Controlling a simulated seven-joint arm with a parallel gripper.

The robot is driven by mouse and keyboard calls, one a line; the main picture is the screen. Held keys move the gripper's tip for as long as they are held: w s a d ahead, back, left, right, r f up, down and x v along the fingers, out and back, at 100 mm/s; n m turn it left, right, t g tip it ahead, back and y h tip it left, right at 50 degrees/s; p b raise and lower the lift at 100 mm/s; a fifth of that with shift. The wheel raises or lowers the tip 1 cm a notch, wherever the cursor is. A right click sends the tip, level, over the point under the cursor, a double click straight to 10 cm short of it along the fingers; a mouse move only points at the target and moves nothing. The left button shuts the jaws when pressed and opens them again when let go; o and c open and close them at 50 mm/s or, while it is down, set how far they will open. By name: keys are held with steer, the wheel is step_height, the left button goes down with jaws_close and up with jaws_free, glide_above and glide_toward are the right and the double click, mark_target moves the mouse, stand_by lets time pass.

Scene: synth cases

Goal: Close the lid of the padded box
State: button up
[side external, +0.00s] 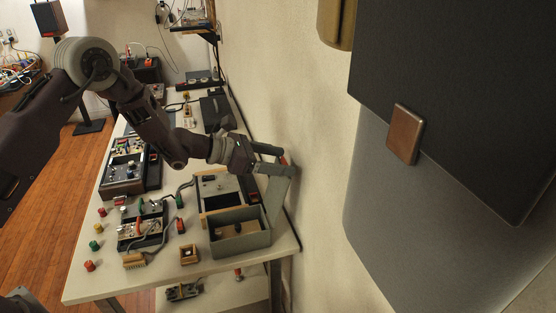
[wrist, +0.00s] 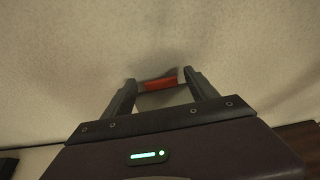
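The padded box (side external: 248,241) is a grey-green open box near the table's right edge, with a small item inside. Its lid (side external: 279,195) stands raised on the wall side. A red strip (wrist: 161,84) shows at the lid's upper edge, and the lid's grey face (wrist: 163,98) is below it in the wrist view. My gripper (side external: 283,160) is at the top of the lid, beside the wall. Its fingers (wrist: 160,78) are wide apart, one on each side of the red strip. Whether they touch it is hard to tell.
The wall (side external: 310,120) is close behind the lid. A wooden-framed device (side external: 215,187) stands directly behind the box. A small wooden tray (side external: 189,254), cables and several coloured knobs lie to the left. A large dark panel (side external: 450,90) fills the right foreground.

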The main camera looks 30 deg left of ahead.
jaws_close()
steer(key=shift+a, duration=0.15)
steer(key=shift+s+a+t+h, duration=0.3)
steer(key=shift+s+a, duration=0.15)
steer(key=shift+s, duration=0.05)
steer(key=s+a+f+t+h, duration=0.2)
steer(key=s+a+f, duration=0.5)
steer(key=s+a, duration=0.5)
step_height(320, 180, down, 8)
steer(key=s+a+t+h, duration=0.1)
steer(key=s+a, duration=0.1)
steer(key=shift+s+f+t+h, duration=0.15)
steer(key=shift+f+t+h, duration=0.1)
steer(key=shift+t+h, duration=0.05)
